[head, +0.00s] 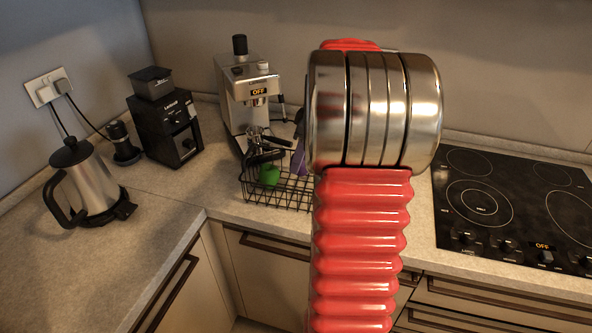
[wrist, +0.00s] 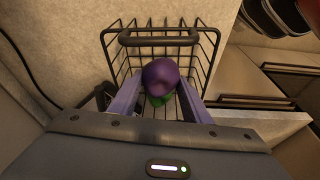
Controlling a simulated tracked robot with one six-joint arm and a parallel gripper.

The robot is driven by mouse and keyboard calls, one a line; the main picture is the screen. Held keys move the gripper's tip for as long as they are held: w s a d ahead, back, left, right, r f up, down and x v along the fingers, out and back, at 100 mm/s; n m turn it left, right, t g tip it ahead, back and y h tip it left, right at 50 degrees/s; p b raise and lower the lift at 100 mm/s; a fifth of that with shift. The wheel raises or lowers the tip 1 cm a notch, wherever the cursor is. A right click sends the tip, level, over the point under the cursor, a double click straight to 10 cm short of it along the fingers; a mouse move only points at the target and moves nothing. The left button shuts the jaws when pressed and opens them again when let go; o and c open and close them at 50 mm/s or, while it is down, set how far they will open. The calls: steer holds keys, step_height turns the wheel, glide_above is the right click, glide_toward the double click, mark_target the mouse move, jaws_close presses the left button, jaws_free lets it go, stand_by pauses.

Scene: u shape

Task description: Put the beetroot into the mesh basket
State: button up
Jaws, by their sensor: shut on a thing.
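The beetroot (wrist: 161,76) is a round dark purple thing in the wrist view, between the tips of my two purple-grey fingers. My gripper (wrist: 159,86) is shut on it. The black wire mesh basket (wrist: 203,66) lies behind and below the beetroot, which overlaps its open inside in this view. In the head view the basket (head: 262,198) stands at the counter's inner corner, partly hidden by my red arm. A green thing (head: 269,174) shows within the basket's outline, and green (wrist: 158,100) also shows beside the beetroot. I cannot tell whether the beetroot touches the basket.
A coffee machine (head: 247,92) stands right behind the basket. A grinder (head: 168,130) and a kettle (head: 92,180) stand to the left, and a black hob (head: 500,205) to the right. The left counter's front is clear.

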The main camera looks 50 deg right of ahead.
mark_target(301, 168)
steer(key=shift+f, duration=1.9)
steer(key=shift+f, duration=1.9)
steer(key=o, duration=1.2)
steer(key=shift+c, duration=0.2)
steer(key=shift+r, duration=0.1)
steer(key=v, duration=1.1)
steer(key=shift+s+r, duration=0.15)
steer(key=shift+r, duration=0.25)
